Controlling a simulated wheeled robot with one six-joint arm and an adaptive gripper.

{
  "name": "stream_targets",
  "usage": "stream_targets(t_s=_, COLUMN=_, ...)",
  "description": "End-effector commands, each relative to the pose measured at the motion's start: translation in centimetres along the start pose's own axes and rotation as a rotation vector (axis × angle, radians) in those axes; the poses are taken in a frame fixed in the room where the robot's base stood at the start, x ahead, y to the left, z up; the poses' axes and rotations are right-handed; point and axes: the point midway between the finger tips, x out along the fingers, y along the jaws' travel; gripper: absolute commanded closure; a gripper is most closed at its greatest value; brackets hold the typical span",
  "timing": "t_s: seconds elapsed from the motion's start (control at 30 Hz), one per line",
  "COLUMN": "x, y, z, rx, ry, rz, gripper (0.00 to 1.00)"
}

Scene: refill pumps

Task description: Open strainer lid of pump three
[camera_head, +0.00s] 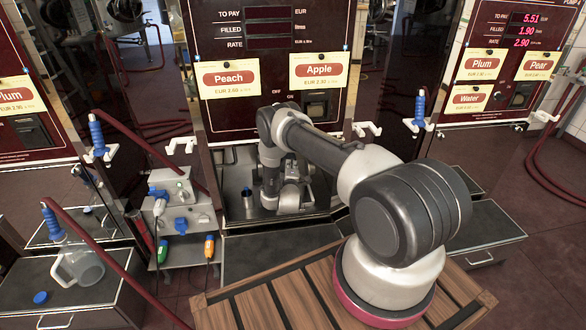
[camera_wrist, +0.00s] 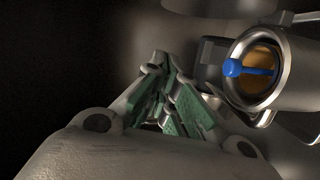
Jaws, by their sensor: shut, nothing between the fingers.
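In the wrist view, a metal cylindrical strainer housing (camera_wrist: 285,85) lies at the right, its round end facing the camera. Inside its rim is an amber disc or interior (camera_wrist: 262,55) with a blue handle (camera_wrist: 250,70) across it. I cannot tell whether this amber part is a closed lid. My gripper (camera_wrist: 158,65) has green-padded fingers, shut and empty, to the left of the housing and apart from it. In the head view, my arm reaches into the bay of the middle pump (camera_head: 265,70), labelled Peach and Apple. A small blue-topped part (camera_head: 247,191) stands left of my gripper there.
A grey box (camera_head: 172,190) with green and orange handled tools stands left of the bay. A jug (camera_head: 78,266) and a blue cap (camera_head: 40,297) sit on the left cabinet. Blue-handled nozzles hang beside the pumps. The bay walls leave little room around my gripper.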

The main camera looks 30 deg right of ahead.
Motion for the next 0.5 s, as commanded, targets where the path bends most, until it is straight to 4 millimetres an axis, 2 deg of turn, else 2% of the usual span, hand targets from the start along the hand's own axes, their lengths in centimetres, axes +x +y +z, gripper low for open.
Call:
stream_targets(t_s=0.1, x=2.8, y=0.1, z=0.1, rx=0.002, ry=-0.001, rz=0.004, gripper=1.00)
stream_targets(t_s=0.27, x=6.0, y=0.1, z=0.1, rx=0.000, ry=0.000, rz=0.004, gripper=1.00)
stream_targets(t_s=0.4, x=5.2, y=0.0, z=2.2, rx=-0.004, ry=-0.001, rz=-0.001, gripper=1.00)
stream_targets(t_s=0.5, x=4.8, y=0.0, z=3.1, rx=-0.003, ry=0.000, rz=-0.001, gripper=1.00)
